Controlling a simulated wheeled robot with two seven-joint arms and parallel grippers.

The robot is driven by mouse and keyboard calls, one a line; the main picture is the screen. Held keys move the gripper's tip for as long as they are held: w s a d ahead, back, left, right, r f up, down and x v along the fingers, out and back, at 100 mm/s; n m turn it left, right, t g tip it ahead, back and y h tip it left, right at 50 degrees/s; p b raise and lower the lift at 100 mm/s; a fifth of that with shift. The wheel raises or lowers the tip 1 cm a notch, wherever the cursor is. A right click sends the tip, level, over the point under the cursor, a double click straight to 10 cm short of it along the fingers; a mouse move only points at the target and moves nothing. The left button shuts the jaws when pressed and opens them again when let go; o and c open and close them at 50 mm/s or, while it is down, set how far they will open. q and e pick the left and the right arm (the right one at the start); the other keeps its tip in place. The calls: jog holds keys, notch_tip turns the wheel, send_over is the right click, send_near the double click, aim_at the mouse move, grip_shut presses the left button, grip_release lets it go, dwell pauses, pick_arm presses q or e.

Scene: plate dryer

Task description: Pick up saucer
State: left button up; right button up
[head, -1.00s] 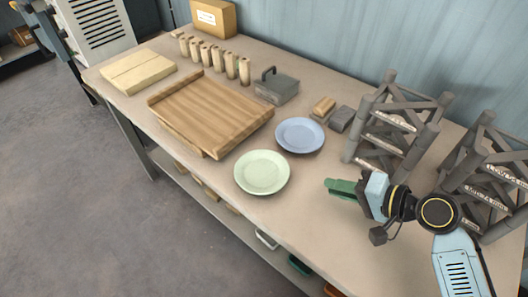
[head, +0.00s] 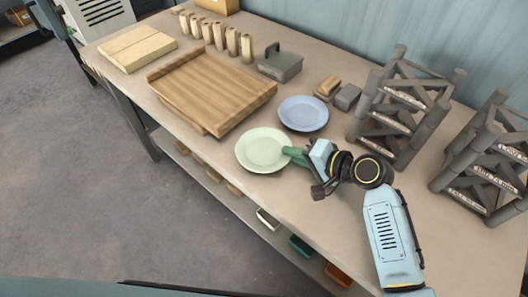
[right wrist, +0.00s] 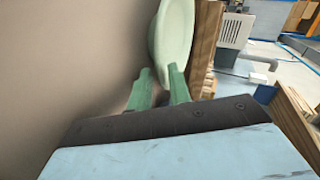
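The pale green saucer (head: 263,149) lies on the table near its front edge; in the right wrist view its rim side shows as a green disc (right wrist: 172,35). A blue saucer (head: 303,113) lies behind it to the right. My right gripper (head: 290,152) is at the green saucer's right rim. In the right wrist view its two green fingers (right wrist: 159,90) stand apart, with the near rim of the green saucer reaching between their tips. Whether they touch it, I cannot tell. My left gripper is not in view.
A wooden tray board (head: 212,88) lies left of the saucers. A dark grey box with a handle (head: 280,64) and small blocks (head: 347,97) stand behind. Two grey racks (head: 400,115) stand at the right. Bare table lies right of my gripper.

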jog(key=shift+w+a+f, duration=0.1)
jog(key=shift+a, duration=0.05)
grip_shut()
